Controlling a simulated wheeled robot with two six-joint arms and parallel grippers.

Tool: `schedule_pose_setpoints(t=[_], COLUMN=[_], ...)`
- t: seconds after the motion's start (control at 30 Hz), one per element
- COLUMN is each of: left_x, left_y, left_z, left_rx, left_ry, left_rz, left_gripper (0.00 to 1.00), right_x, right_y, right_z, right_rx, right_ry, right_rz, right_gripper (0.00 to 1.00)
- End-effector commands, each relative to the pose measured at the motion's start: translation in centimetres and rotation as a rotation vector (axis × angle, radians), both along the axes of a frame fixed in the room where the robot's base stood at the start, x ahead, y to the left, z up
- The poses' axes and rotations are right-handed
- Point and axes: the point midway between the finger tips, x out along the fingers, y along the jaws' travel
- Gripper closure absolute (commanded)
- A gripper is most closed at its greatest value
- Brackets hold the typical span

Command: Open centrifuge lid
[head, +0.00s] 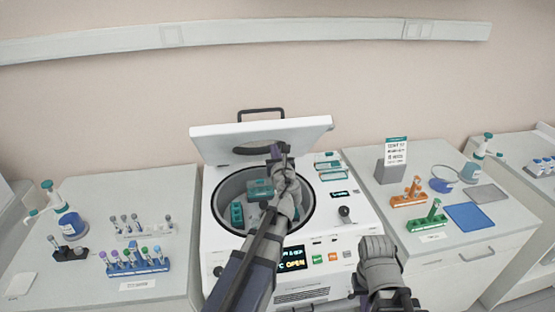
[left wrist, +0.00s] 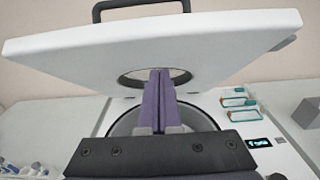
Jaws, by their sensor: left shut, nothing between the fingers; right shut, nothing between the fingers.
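The white centrifuge (head: 225,250) stands in the middle of the head view. Its lid (head: 215,141) is raised and tilted up at the back, with a dark handle (head: 262,113) on its top edge. The bowl is exposed, with teal tube buckets (head: 237,214) inside. The display (head: 292,258) reads OPEN. My left gripper (head: 277,152) is shut and empty over the bowl, in front of the lid's underside. In the left wrist view its closed fingers (left wrist: 158,95) overlap the lid's round window; I cannot tell whether they touch the lid (left wrist: 220,42). My right gripper (head: 385,300) is shut and empty at the centrifuge's front right.
The right bench holds an orange rack (head: 408,194), a green rack (head: 430,220), a blue mat (head: 469,217) and a sign holder (head: 393,170). A knob (head: 345,212) sticks up right of the bowl.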

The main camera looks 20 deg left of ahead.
Motion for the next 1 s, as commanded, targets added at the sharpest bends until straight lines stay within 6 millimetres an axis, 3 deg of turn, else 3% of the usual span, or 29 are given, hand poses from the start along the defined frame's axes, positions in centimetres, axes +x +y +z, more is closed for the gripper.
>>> schedule_pose_setpoints(t=[0.03, 0.1, 0.3, 0.83, 1.0], left_x=[1.2, 1.7, 2.9, 3.2, 4.1], left_y=[0.6, 0.9, 1.7, 2.0, 2.4], left_z=[-0.1, 1.3, 2.4, 2.7, 3.9], left_rx=[0.000, 0.000, 0.000, 0.000, 0.000], left_ry=[0.000, 0.000, 0.000, 0.000, 0.000], left_rz=[0.002, 0.000, 0.000, -0.001, 0.000], left_gripper=[1.00, 1.00, 1.00, 1.00, 1.00], right_x=[0.0, 0.0, 0.0, 0.0, 0.0], right_y=[0.0, 0.0, 0.0, 0.0, 0.0], right_z=[-0.1, 1.3, 2.4, 2.7, 3.9], right_rx=[0.000, 0.000, 0.001, 0.001, 0.001], right_ry=[0.000, 0.000, 0.000, 0.000, 0.000], right_rz=[0.000, -0.001, -0.005, -0.006, -0.007], right_gripper=[1.00, 1.00, 1.00, 1.00, 1.00])
